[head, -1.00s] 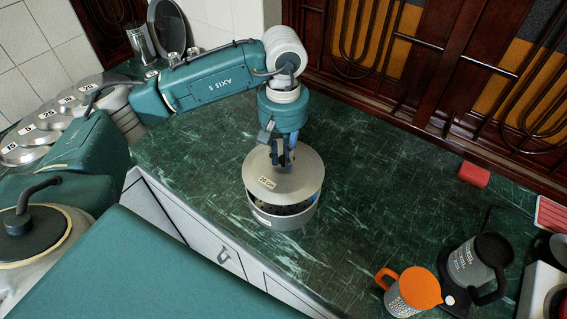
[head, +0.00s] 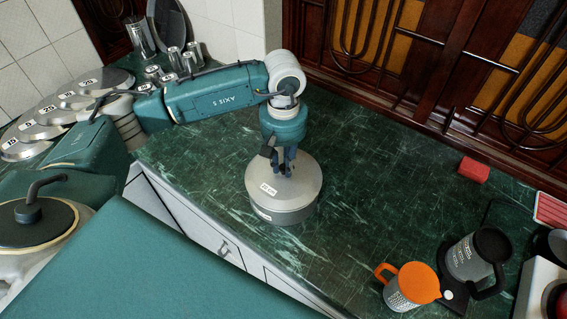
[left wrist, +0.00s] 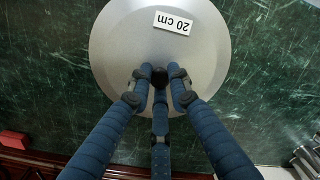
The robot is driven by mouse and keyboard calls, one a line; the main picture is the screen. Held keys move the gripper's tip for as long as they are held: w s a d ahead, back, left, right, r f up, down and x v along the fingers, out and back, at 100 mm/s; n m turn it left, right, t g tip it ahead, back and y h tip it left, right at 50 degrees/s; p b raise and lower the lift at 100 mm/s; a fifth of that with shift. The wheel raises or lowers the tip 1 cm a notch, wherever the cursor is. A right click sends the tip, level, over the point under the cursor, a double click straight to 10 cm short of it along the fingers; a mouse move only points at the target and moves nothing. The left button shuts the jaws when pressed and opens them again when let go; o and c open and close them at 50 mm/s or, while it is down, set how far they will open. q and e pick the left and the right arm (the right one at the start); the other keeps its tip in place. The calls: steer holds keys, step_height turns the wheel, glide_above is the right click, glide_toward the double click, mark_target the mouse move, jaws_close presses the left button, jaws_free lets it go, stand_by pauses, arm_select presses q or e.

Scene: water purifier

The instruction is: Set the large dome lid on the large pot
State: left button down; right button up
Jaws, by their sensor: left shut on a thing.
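The large dome lid (head: 272,187) is a grey disc with a white "20 cm" label, and it also fills the top of the left wrist view (left wrist: 190,55). It lies over the large pot (head: 288,215), a grey cylinder on the green counter. In the head view the lid looks level and meets the pot rim with no visible gap. My left gripper (head: 285,172) points down at the lid's centre, shut on its dark knob (left wrist: 159,76). The pot is hidden under the lid in the left wrist view. My right gripper is in neither view.
Several labelled lids (head: 60,110) are at the left, near metal canisters (head: 172,57). An orange-lidded jug (head: 410,288) and a black-lidded jug (head: 478,257) stand at the lower right. A red block (head: 473,170) lies near the back.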

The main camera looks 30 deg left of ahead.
arm_select(q)
steer(key=shift+f, duration=0.3)
steer(key=c, duration=1.6)
jaws_free()
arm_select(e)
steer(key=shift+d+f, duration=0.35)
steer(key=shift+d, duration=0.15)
